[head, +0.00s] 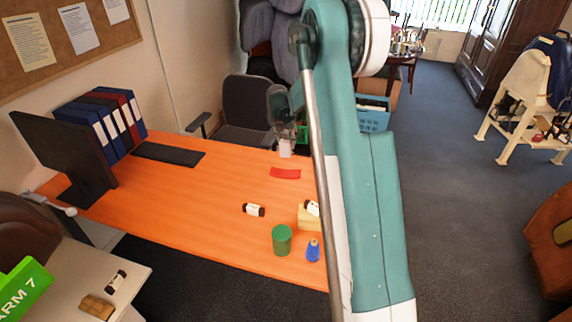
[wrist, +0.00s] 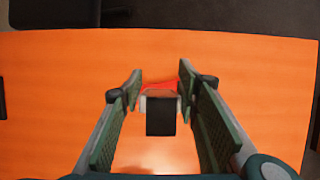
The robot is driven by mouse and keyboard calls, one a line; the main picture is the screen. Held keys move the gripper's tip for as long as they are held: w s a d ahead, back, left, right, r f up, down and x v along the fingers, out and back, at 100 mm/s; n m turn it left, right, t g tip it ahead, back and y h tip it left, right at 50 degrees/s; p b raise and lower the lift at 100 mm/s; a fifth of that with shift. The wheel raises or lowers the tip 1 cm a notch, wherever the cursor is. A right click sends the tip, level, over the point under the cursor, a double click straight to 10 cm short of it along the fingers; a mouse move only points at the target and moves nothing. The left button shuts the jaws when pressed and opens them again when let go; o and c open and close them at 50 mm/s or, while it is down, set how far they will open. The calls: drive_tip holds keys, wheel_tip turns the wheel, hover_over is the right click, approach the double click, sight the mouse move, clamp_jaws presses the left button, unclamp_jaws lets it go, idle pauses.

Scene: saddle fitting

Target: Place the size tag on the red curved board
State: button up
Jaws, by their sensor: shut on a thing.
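My gripper (head: 284,132) is above the far part of the orange table, shut on a small pale tag (head: 285,149). In the wrist view the tag, with a dark face (wrist: 161,117) and white edges, sits between the two green-padded fingers (wrist: 160,92). The red curved board (head: 285,173) lies on the table just in front of the tag in the head view. In the wrist view a part of the red board (wrist: 157,85) shows behind the tag, which hides the rest. The gap between tag and board is hard to judge.
A keyboard (head: 168,154), monitor (head: 65,155) and binders stand left. The table between keyboard and board is clear.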

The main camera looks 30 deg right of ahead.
sight(284, 144)
drive_tip(key=shift+f+b, duration=0.3)
drive_tip(key=shift+f, duration=2.45)
drive_tip(key=shift+f, duration=1.85)
drive_tip(key=shift+f+b, duration=0.15)
drive_tip(key=shift+b, duration=0.15)
drive_tip(key=o, duration=0.9)
drive_tip(key=shift+r, duration=0.2)
drive_tip(key=p+v, duration=0.1)
drive_tip(key=v, duration=1)
drive_tip(key=shift+r, duration=0.45)
